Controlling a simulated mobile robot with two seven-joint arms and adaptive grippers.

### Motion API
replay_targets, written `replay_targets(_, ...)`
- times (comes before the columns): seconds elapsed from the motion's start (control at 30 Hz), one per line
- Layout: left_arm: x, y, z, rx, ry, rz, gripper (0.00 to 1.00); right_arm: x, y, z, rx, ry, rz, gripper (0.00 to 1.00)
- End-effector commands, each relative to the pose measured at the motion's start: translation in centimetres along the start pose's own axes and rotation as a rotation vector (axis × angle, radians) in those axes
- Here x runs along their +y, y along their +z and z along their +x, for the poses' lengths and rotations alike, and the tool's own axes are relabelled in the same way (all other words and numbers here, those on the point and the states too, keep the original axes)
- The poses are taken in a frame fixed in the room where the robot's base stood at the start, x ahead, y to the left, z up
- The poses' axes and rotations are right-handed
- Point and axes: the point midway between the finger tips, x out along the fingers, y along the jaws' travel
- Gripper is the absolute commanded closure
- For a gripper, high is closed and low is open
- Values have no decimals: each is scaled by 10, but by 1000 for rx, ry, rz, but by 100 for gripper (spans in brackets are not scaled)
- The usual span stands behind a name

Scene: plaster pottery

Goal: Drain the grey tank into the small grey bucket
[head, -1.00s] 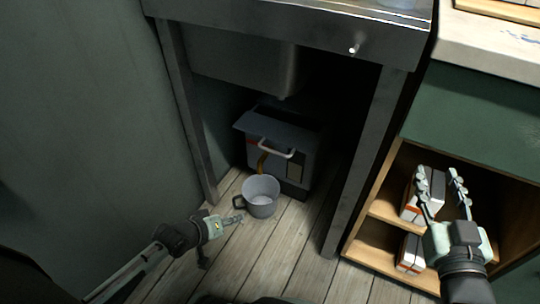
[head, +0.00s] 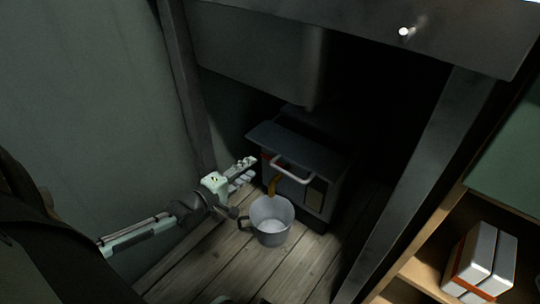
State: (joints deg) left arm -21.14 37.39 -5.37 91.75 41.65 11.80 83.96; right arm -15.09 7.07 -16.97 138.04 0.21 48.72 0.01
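The grey tank (head: 330,160) stands on the floor under the sink, with a flat lid and a pale curved handle (head: 292,171) on its front. A brown-yellow spout or tap (head: 273,184) shows low on its front left. The small grey bucket (head: 271,222) stands upright on the floor in front of the tank, under or just before the spout, its side handle to the left. Its inside looks light and I see no liquid. My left gripper (head: 247,173) is open and empty, left of the spout and above the bucket's left side. My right gripper is out of view.
The metal sink frame has a leg at left (head: 187,90) and a leg at right (head: 425,180). A wooden shelf (head: 425,275) with white and orange boxes (head: 484,262) stands at right. Floor boards (head: 205,262) are clear at front left.

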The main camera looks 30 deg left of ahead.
Motion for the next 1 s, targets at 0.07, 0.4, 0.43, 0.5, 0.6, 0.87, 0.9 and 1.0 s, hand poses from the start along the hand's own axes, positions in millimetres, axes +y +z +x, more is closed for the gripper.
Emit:
replay_targets(0.07,-2,0,11,0,3,0,68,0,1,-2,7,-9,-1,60)
replay_targets(0.4,-2,0,62,-1,0,1,68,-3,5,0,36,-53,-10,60)
replay_targets(0.43,-2,0,65,-1,0,1,68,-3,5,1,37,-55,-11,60)
replay_targets(0.5,-1,1,70,-1,0,1,68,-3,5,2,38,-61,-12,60)
replay_targets(0.6,0,1,73,-1,0,1,68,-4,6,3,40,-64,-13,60)
replay_targets(0.87,0,1,73,-1,-1,1,72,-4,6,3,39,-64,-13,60)
replay_targets(0.9,0,1,72,-1,-1,1,77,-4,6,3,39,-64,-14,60)
replay_targets(1.0,0,1,72,-1,-1,1,90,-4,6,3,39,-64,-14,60)
